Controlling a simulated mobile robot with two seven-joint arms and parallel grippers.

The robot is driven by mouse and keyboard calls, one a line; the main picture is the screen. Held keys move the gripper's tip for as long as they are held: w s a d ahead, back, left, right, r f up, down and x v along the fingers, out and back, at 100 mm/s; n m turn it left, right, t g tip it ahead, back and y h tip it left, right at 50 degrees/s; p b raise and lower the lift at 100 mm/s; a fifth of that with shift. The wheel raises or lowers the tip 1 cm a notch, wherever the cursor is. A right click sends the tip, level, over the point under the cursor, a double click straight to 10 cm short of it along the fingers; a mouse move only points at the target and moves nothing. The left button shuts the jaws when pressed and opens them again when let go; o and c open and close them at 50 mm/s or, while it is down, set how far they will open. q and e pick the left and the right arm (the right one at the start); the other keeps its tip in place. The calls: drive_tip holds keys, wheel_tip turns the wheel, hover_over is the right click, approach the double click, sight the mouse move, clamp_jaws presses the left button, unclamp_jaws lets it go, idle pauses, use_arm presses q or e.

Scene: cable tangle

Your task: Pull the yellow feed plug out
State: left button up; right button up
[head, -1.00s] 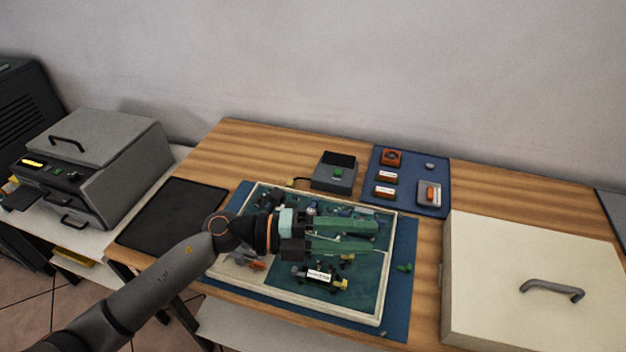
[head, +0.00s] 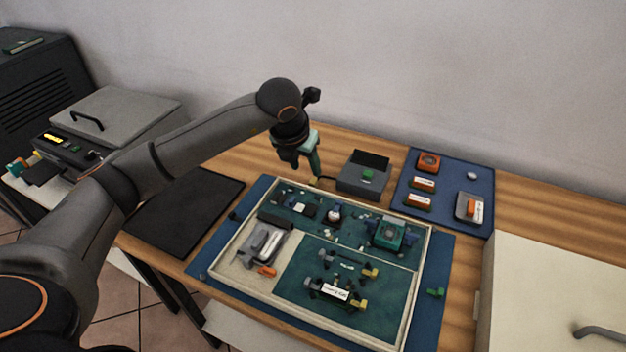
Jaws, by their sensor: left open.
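The yellow feed plug (head: 313,182) is a small yellow spot at the far edge of the framed circuit board (head: 432,268). A short dark cable runs from it towards the grey box (head: 364,180). My left gripper (head: 313,172) points down right above the plug, its green fingers seen nearly edge-on. It is open, and the fingers hide part of the plug. I cannot tell whether they touch it. My right gripper is not in view.
The board's pale frame lies on a blue mat (head: 440,290). A blue tray (head: 480,185) with orange and white parts lies at the back right. A black pad (head: 185,212) lies left, and a large cream lidded box (head: 560,290) stands right. Bare wood shows between them.

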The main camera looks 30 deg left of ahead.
sight(312, 183)
use_arm(q)
drive_tip(key=x, duration=0.8)
drive_tip(key=shift+d+f, duration=0.1)
clamp_jaws()
